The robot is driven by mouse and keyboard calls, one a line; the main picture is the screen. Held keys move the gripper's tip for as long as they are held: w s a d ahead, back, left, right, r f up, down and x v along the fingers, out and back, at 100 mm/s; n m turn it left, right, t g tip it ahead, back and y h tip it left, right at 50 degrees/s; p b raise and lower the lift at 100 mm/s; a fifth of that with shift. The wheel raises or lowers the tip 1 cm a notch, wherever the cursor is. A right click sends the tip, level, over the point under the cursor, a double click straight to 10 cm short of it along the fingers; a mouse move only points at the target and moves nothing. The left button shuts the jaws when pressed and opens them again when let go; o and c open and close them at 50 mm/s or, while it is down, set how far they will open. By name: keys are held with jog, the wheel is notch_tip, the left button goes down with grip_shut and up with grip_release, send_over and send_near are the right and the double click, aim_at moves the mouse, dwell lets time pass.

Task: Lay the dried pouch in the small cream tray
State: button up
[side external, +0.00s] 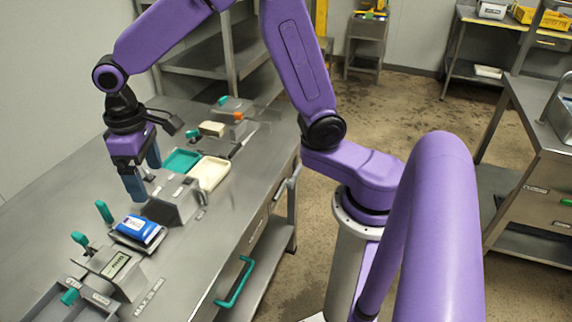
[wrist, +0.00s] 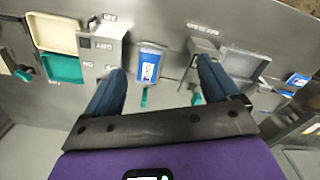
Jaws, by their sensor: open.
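A blue pouch with a white label (side external: 138,229) lies on a dark flat plate on the bench; it also shows in the wrist view (wrist: 149,66). The small cream tray (side external: 210,172) stands beside a teal tray, beyond a grey box; it is at upper left in the wrist view (wrist: 52,18). It looks empty. My gripper (side external: 146,183) is open and empty, above the bench near the pouch. In the wrist view the pouch appears between my two blue fingers (wrist: 161,68), apart from both.
The grey box marked DRY (wrist: 103,42) stands between pouch and cream tray. The teal tray (side external: 182,160) touches or nearly touches the cream one. A labelled box with a teal lever (side external: 114,268) stands on the pouch's other side. More blue pouches (wrist: 298,79) show at right.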

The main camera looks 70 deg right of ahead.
jog(key=s+d+n, duration=0.4)
jog(key=s+d, duration=0.1)
jog(key=s, duration=0.7)
jog(key=s+d+n, duration=0.3)
jog(key=s+d, duration=0.2)
jog(key=s, duration=0.7)
jog(key=shift+d+r+n, duration=0.25)
jog(key=shift+d+n, duration=0.1)
jog(key=shift+n, duration=0.05)
jog(key=shift+o, duration=0.4)
jog(key=shift+s+d+f, duration=0.1)
jog(key=shift+s+d, duration=0.1)
jog(key=shift+s, duration=0.25)
jog(key=shift+w+a, duration=0.1)
